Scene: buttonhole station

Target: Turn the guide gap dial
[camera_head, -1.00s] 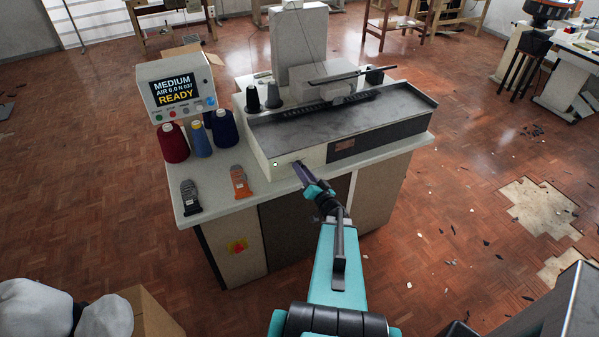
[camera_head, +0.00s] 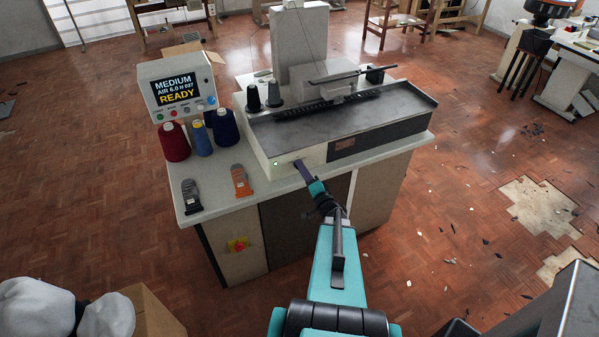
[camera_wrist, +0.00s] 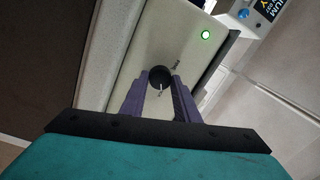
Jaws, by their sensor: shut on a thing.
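The guide gap dial (camera_wrist: 160,78) is a small black round knob on the pale front face of the machine (camera_wrist: 150,50). A light pointer line shows at its lower edge and a small mark on the face at its upper right. My gripper (camera_wrist: 157,84) has its two purple fingers on either side of the dial and is shut on it. In the head view my gripper (camera_head: 299,166) reaches the left part of the machine's front (camera_head: 290,158); there the fingers hide the dial.
A green lamp (camera_wrist: 206,35) glows beside the dial. The control box (camera_head: 177,88) reads "MEDIUM" and "READY".

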